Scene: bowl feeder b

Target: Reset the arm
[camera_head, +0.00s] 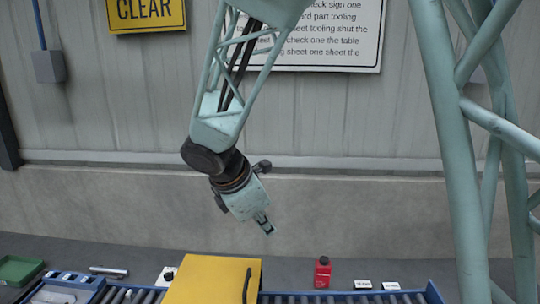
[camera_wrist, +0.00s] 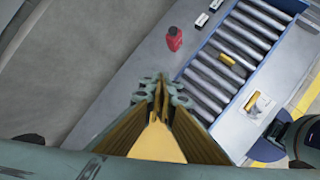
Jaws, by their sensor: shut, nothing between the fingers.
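My gripper (camera_head: 266,227) hangs from my arm in the middle of the head view, pointing down and slightly right. It is in the air above the bench, apart from everything. In the wrist view my gripper (camera_wrist: 160,80) has its fingers together with nothing between them.
A yellow panel (camera_head: 212,280) with a dark handle stands below. A blue-framed roller conveyor (camera_wrist: 235,55) runs beside it. A red bottle (camera_head: 322,273) and small white-and-black blocks (camera_head: 363,285) stand behind the conveyor. A green tray (camera_head: 18,270) lies far left. The wall is behind.

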